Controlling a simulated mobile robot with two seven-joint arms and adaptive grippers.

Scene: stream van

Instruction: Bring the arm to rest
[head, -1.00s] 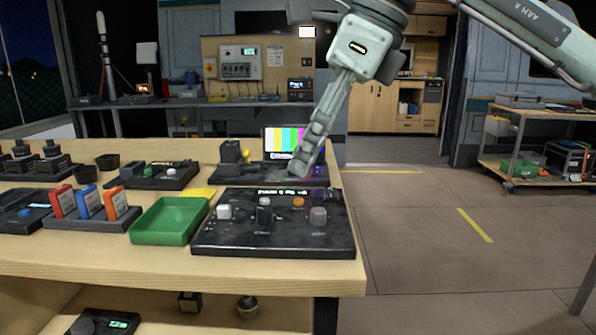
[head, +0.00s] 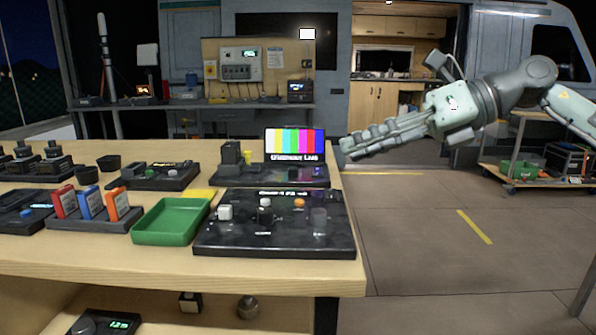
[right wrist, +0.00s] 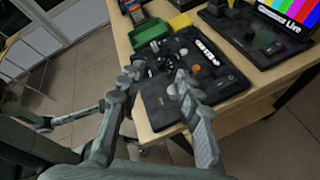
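My right arm comes in from the right in the head view. Its gripper (head: 350,150) points left, above and beyond the right end of the wooden table, clear of everything on it. In the right wrist view its two fingers (right wrist: 157,76) are spread apart with nothing between them. The black control panel (head: 275,243) lies on the table below and left of the gripper; it also shows beyond the fingers in the wrist view (right wrist: 228,84). My left gripper is not seen.
On the table (head: 90,256) are a green tray (head: 170,222), a rack with red, blue and orange cartridges (head: 90,204), and a colour-bar screen (head: 294,144) on a black console. A cart (head: 525,183) stands at the right. The floor between is free.

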